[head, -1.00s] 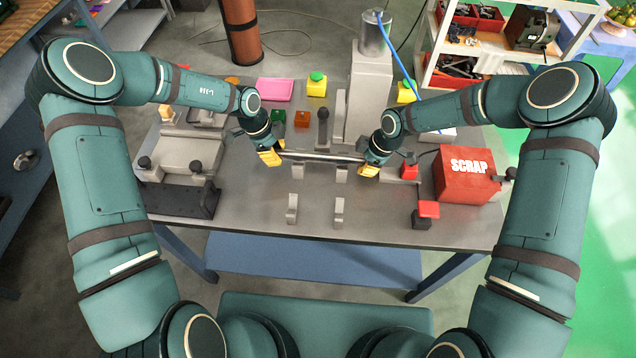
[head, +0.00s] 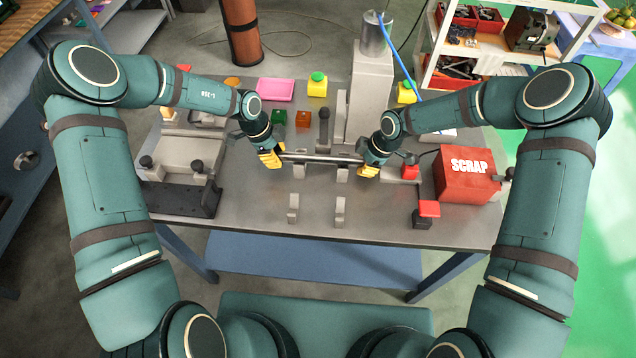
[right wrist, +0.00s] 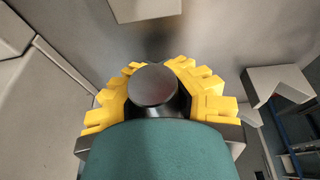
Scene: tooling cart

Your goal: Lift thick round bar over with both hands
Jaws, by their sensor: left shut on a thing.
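The thick round bar (head: 322,158) is a grey metal rod lying crosswise over the cart top, above the two rear upright rests (head: 342,174). My left gripper (head: 270,159) has yellow fingers shut on the bar's left end. My right gripper (head: 369,171) is at the bar's right end. In the right wrist view, the yellow fingers of my right gripper (right wrist: 157,66) close in on both sides of the bar's dark round end (right wrist: 155,88). Whether the bar touches the rests or hangs just above them cannot be told.
Two front rests (head: 293,208) stand empty nearer me. A red SCRAP box (head: 467,174) is at the right, near a red-topped block (head: 428,209). A grey column (head: 368,95) rises behind the bar. A grey fixture (head: 180,157) stands at the left.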

